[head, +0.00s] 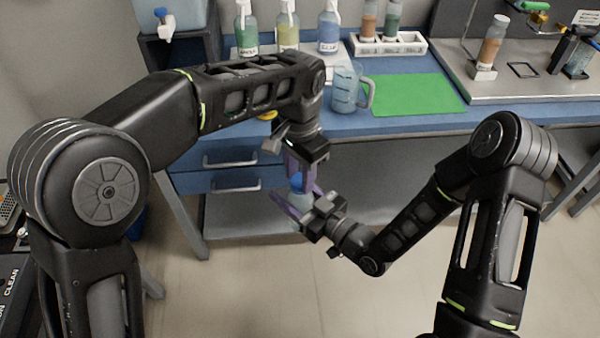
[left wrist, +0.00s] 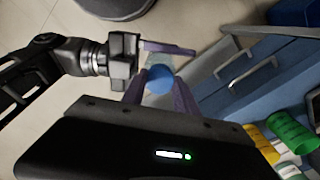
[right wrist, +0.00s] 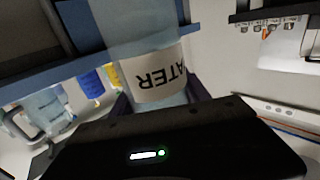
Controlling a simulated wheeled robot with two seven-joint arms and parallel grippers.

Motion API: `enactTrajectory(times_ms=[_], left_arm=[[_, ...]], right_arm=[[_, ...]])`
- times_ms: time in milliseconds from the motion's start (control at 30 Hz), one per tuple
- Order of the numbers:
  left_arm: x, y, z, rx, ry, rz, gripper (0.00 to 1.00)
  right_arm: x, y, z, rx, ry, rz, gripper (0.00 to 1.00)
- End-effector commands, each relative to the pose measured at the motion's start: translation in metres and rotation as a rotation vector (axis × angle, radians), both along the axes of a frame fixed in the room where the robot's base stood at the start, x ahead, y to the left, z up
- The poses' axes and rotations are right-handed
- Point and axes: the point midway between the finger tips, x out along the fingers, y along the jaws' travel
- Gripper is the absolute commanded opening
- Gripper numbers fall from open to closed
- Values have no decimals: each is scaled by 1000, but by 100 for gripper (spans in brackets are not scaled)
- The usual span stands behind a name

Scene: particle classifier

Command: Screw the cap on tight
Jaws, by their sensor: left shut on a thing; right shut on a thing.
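A clear bottle (right wrist: 140,38) fills the middle of the right wrist view, with a white label reading "WATER". My right gripper (head: 298,208) is shut on the bottle, its purple fingers at either side, in front of the bench. A blue cap (left wrist: 160,80) sits at the top of the bottle in the left wrist view. My left gripper (left wrist: 160,92) is shut on the cap from above. In the head view the cap (head: 297,182) shows between the left fingers, above the right gripper. Whether the cap is fully seated cannot be told.
The blue bench (head: 420,123) stands behind my grippers, its drawers close by. On it are a measuring jug (head: 345,92), a green mat (head: 412,94), several labelled bottles and a white rack (head: 395,47). Open floor lies in front.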

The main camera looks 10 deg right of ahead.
Motion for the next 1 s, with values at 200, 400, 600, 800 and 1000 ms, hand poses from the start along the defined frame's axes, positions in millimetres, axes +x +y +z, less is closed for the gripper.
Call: enactTrajectory(times_ms=[200,400,600,800,1000], left_arm=[[1,1,0,-2,-1,-568,0],[2,1,-1,0,-3,-1147,0],[3,0,-1,0,-5,-1722,0],[3,-1,-1,1,-9,-2293,0],[3,-2,-1,3,-11,-2773,0]], right_arm=[[0,0,1,1,-1,0,0],[0,0,1,1,-1,0,0],[0,0,0,1,-1,0,0],[0,0,0,1,-1,0,0],[0,0,0,1,-1,0,0]])
